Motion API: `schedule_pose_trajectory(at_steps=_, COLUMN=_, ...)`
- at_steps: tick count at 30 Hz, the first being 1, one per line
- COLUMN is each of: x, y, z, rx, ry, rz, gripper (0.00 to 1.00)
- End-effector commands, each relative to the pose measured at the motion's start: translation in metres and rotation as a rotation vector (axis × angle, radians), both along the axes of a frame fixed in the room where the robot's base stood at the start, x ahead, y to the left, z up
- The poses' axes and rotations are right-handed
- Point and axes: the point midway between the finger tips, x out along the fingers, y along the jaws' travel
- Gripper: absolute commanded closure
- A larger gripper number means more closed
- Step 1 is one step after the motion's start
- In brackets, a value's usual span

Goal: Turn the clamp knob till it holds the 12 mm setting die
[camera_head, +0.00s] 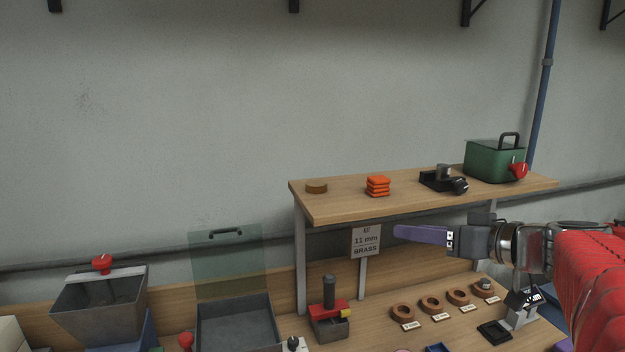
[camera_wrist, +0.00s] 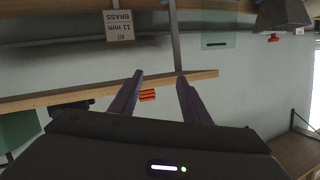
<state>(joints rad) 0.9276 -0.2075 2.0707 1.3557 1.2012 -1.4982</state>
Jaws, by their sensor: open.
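My gripper (camera_head: 398,232) reaches in from the right with purple fingers, below and in front of the upper shelf. In the wrist view its two fingers (camera_wrist: 160,76) are apart with nothing held between them. A black fixture (camera_head: 432,181) with a grey block and a dark round knob (camera_head: 460,186) stands on the shelf, above and right of the fingertips; it looks like the clamp. Whether a die sits in it cannot be told. Several brown rings (camera_head: 403,312) lie in a labelled row on the bench; the rightmost ring (camera_head: 485,291) has a grey piece in it. Their labels are unreadable.
The wooden shelf (camera_head: 345,204) also carries an orange stack (camera_head: 377,186), a brown disc (camera_head: 316,188) and a green box (camera_head: 490,162). An "11 mm BRASS" sign (camera_head: 366,241) stands left of my gripper.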

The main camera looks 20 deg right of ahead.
Motion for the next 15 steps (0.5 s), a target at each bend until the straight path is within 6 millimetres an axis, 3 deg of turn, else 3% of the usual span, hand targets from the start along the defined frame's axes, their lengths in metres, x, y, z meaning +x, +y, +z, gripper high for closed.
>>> schedule_pose_trajectory(at_steps=1, x=-0.005, y=-0.023, z=0.003, rx=-0.01, ry=-0.035, rz=-0.032, gripper=0.57)
schedule_pose_trajectory(at_steps=9, x=-0.041, y=-0.131, z=0.027, rx=-0.135, ry=-0.25, rz=-0.19, gripper=0.57)
schedule_pose_trajectory(at_steps=12, x=-0.055, y=-0.157, z=0.034, rx=-0.181, ry=-0.302, rz=-0.236, gripper=0.57)
schedule_pose_trajectory(at_steps=15, x=-0.063, y=-0.172, z=0.037, rx=-0.21, ry=-0.334, rz=-0.262, gripper=0.57)
